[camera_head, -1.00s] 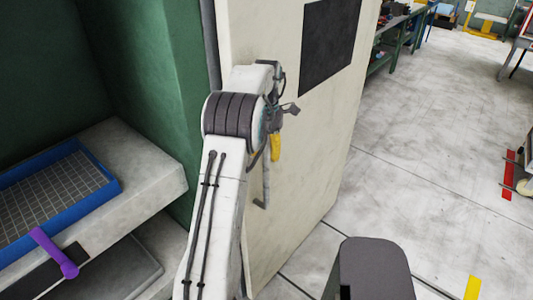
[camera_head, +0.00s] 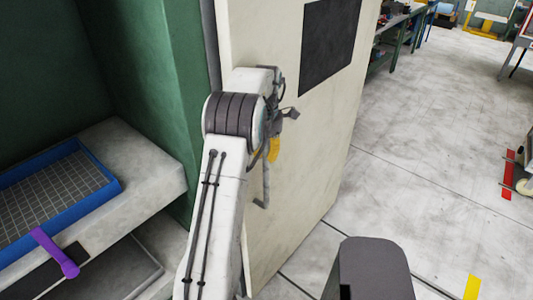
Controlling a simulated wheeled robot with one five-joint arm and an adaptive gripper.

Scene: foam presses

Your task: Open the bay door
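The bay door (camera_head: 318,135) is a cream panel with a dark window, standing swung out from the green bay on the left. A grey bar handle (camera_head: 265,190) shows on its face, its upper part hidden behind my arm. My gripper (camera_head: 273,148) is at the door face by the top of the handle, mostly hidden behind my white arm. A yellow part of it shows. Whether its fingers are open, or touch the handle, I cannot tell.
Inside the bay, a blue tray (camera_head: 113,187) with a grid sits on a pale ledge (camera_head: 150,165), with a purple handle (camera_head: 55,252) at its front. Right of the door is open concrete floor (camera_head: 430,150). Benches (camera_head: 395,35) stand at the back.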

